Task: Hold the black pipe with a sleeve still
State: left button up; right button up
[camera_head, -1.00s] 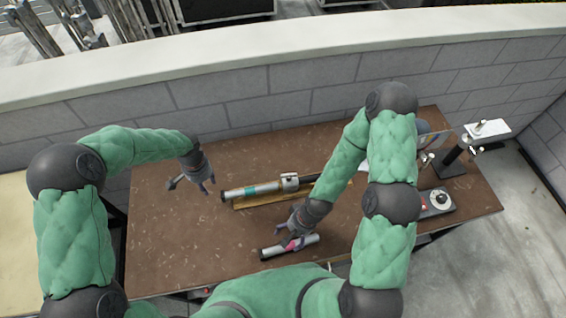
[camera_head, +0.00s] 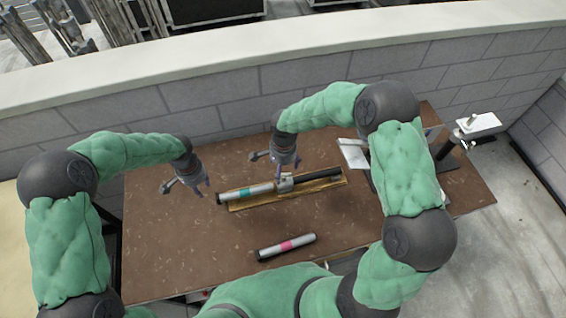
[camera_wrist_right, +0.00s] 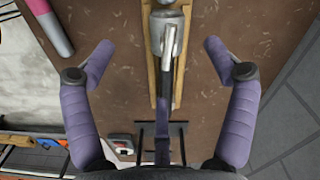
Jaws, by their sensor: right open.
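The black pipe (camera_head: 322,175) lies in a wooden cradle (camera_head: 318,189). A silver sleeve with a teal band (camera_head: 258,191) is on its left part, and a metal clamp (camera_head: 285,183) sits near the middle. My right gripper (camera_head: 276,166) is open and empty above and behind the clamp. In the right wrist view, its purple fingers (camera_wrist_right: 157,62) are spread on either side of the pipe and clamp (camera_wrist_right: 168,35), touching neither. My left gripper (camera_head: 187,190) looks open and empty, left of the sleeve's end and apart from it.
A loose silver tube with a pink band (camera_head: 286,246) lies on the brown table (camera_head: 180,250) in front of the cradle. A stand with a white plate (camera_head: 478,123) is at the right. A block wall (camera_head: 215,105) runs behind the table.

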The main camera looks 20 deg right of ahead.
aim_at(283, 175)
jog(key=shift+w+d+r+m, duration=0.3)
jog(key=shift+w+r, duration=0.1)
jog(key=shift+r, duration=0.1)
notch_tip(283, 175, down, 11)
jog(key=shift+r, duration=0.2)
